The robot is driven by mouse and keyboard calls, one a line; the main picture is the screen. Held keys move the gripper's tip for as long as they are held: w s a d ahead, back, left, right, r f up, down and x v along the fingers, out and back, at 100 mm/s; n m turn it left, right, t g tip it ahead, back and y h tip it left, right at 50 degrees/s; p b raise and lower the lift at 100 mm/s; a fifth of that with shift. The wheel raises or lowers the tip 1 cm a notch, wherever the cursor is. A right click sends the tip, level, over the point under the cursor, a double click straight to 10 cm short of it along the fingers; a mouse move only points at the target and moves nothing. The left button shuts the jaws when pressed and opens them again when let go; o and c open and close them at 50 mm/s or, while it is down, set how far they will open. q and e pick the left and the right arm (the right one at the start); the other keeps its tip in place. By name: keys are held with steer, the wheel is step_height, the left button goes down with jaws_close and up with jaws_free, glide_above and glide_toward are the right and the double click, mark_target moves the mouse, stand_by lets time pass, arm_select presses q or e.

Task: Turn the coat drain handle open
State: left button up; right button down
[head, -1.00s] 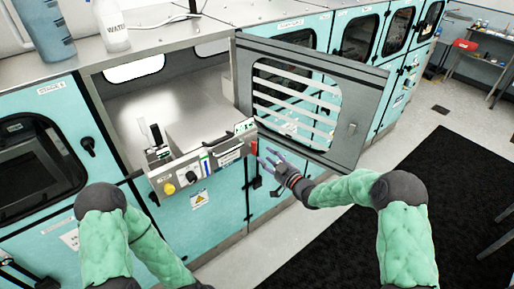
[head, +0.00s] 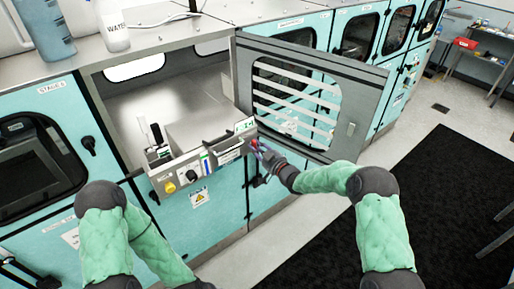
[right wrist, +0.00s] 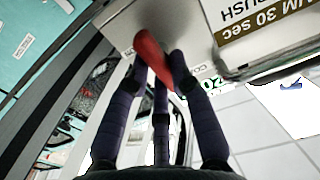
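The drain handle is a small red lever (head: 254,147) at the right end of the control panel (head: 190,170) on the front of the open station. In the right wrist view the red handle (right wrist: 152,55) lies between the dark fingertips. My right gripper (head: 262,152) is at the handle; in the right wrist view its fingers (right wrist: 162,62) converge and appear closed on it. The fingers partly hide the handle's lower end. My left arm reaches down at the lower left of the head view, and its gripper is out of frame.
A raised grey door with a slatted window (head: 295,95) stands just behind and right of the handle. The panel has a yellow button (head: 170,187) and a black knob (head: 191,175). A black mat (head: 430,205) lies on the open floor at right.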

steer(key=shift+s+a+f+n+b, duration=0.15)
steer(key=shift+n+b, duration=2.85)
steer(key=shift+b, duration=1.5)
steer(key=shift+s+a+n+b, duration=0.1)
steer(key=shift+a+n+b, duration=0.1)
steer(key=shift+n+b, duration=3.6)
steer(key=shift+s+a+f+n+b, duration=0.15)
steer(key=shift+n+b, duration=2.05)
steer(key=shift+b, duration=3.05)
steer(key=shift+w+r, duration=0.1)
steer(key=shift+r, duration=0.05)
steer(key=c, duration=1.1)
jaws_free()
